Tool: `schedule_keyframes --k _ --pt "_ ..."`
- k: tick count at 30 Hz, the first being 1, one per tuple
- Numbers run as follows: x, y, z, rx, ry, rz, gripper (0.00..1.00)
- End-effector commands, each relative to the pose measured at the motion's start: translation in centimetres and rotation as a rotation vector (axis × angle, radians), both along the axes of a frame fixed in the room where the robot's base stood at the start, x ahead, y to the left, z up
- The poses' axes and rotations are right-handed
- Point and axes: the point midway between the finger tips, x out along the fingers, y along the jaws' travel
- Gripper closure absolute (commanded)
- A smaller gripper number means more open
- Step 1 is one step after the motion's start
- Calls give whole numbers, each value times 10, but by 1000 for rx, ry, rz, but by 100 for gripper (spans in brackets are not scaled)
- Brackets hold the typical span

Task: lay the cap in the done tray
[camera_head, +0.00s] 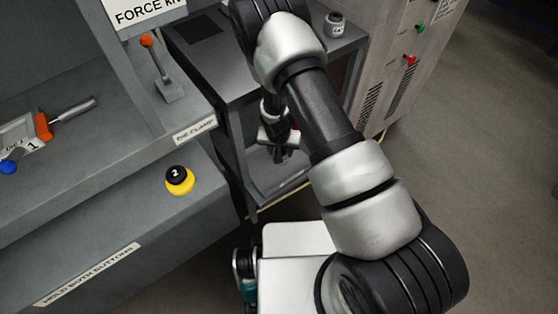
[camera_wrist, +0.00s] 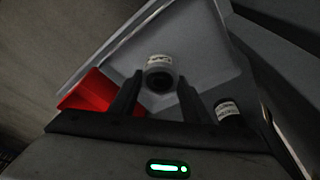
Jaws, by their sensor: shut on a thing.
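A small pale cylindrical cap (camera_wrist: 159,72) with a printed label and a dark round end sits between my fingertips in the wrist view. My gripper (camera_wrist: 157,88) is shut on it. In the head view my gripper (camera_head: 281,152) reaches down into the open lower bay of the grey cabinet, and the cap cannot be made out there. Beyond the cap in the wrist view is a grey tray-like surface (camera_wrist: 205,50) with a raised rim. I cannot read any marking that names it the done tray.
A red object (camera_wrist: 90,92) lies left of my fingers, and a dark labelled cylinder (camera_wrist: 228,110) stands to their right. Another labelled cylinder (camera_head: 336,24) stands on the cabinet top (camera_head: 205,60). A yellow-and-black button (camera_head: 179,180) sits on the bench at left.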

Motion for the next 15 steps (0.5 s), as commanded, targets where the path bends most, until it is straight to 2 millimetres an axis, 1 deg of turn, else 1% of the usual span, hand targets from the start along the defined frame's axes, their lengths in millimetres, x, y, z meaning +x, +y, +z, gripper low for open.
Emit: schedule_keyframes --k 1,8,12,15 --pt "0 0 -11 -1 1 2 88" --pt "0 0 -29 0 0 1 88" --pt "0 -1 -49 -1 0 1 88" --pt "0 -1 -59 0 -1 1 88"
